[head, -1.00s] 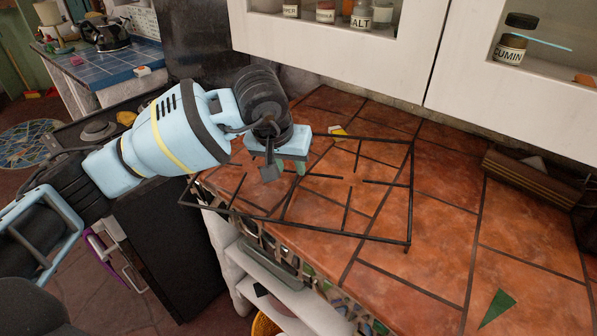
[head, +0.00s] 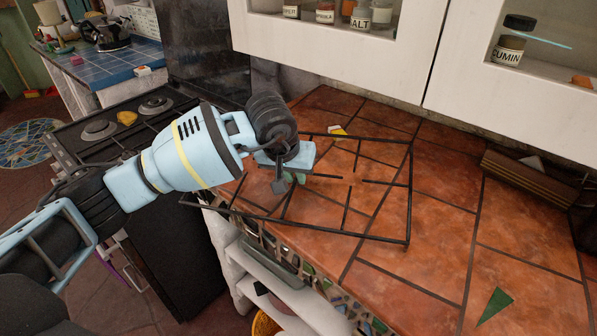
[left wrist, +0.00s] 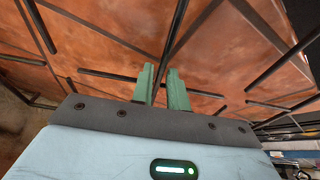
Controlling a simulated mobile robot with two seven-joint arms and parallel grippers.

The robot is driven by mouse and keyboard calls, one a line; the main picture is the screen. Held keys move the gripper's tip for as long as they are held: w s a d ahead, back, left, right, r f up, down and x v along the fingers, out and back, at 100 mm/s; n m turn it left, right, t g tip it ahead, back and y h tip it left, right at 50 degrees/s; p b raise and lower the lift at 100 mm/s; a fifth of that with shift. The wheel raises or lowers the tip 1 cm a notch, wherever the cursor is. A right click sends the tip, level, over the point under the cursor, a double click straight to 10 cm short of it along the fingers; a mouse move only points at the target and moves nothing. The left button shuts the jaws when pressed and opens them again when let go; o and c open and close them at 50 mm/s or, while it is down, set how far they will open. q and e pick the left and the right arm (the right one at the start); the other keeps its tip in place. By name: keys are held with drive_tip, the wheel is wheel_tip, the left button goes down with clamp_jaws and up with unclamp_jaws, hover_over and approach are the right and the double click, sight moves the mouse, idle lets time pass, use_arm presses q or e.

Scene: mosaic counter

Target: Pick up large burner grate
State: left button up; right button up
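The large burner grate (head: 409,205) is a thin, dark, rectangular frame with inner bars. It lies over the tiled counter, and its left corner reaches past the counter's front edge. My left gripper (head: 290,180) is at the left part of the grate, pointing down. In the left wrist view, the two green fingers (left wrist: 162,85) are close together with a dark bar of the grate (left wrist: 176,40) between them. The gripper looks shut on this bar. The exact contact is hidden in the head view by the wrist. My right gripper is not in view.
The stove (head: 100,130) stands left of the counter (head: 430,280). White cupboards (head: 340,40) with jars hang above the back. A brown slatted object (head: 530,178) lies at the right, and a green triangle (head: 497,305) is at the front right. The counter's right part is mostly clear.

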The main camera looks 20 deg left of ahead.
use_arm(q)
clamp_jaws()
idle(1.0)
drive_tip(key=shift+w+r, duration=0.1)
drive_tip(key=shift+r, duration=0.1)
drive_tip(key=shift+r, duration=0.1)
drive_tip(key=shift+r, duration=0.25)
wheel_tip(320, 180, up, 3)
drive_tip(key=shift+f, duration=0.1)
drive_tip(key=s+d+r+b, duration=0.1)
drive_tip(key=s+d, duration=0.2)
drive_tip(key=s, duration=1.2)
drive_tip(key=shift+s+r+b, duration=0.15)
drive_tip(key=shift+s+b, duration=0.15)
drive_tip(key=shift+s, duration=0.1)
